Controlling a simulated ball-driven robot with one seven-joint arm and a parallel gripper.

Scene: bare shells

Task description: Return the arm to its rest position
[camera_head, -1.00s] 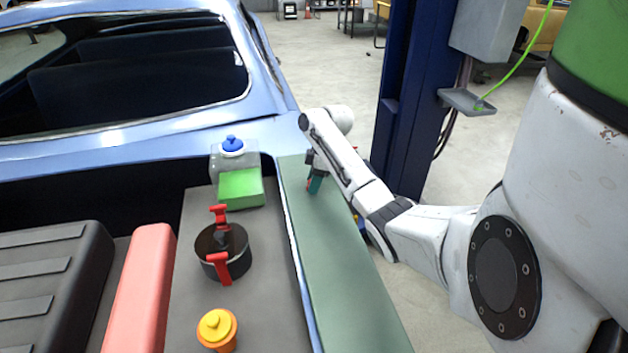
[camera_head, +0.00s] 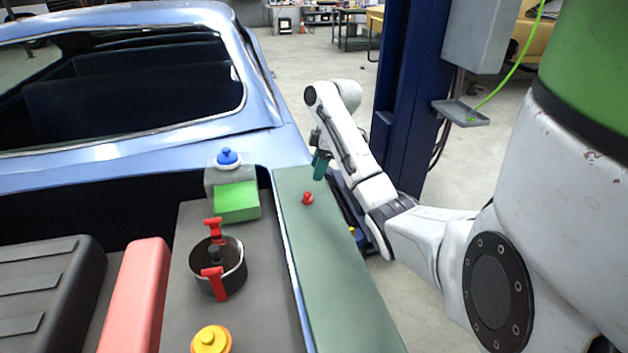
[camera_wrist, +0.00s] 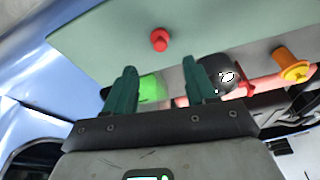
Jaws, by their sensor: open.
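My arm (camera_head: 350,150) is extended over the green fender strip (camera_head: 335,270), with its elbow bent. My gripper (camera_head: 320,168) hangs above the far part of the strip, its teal fingers pointing down. In the wrist view my gripper (camera_wrist: 160,85) has its two fingers wide apart with nothing between them. A small red knob-like piece (camera_head: 307,198) stands on the green strip, just nearer than my gripper and apart from it. It also shows in the wrist view (camera_wrist: 159,40), beyond the fingertips.
A blue post (camera_head: 408,100) stands right of my arm. The car body (camera_head: 150,125) is behind.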

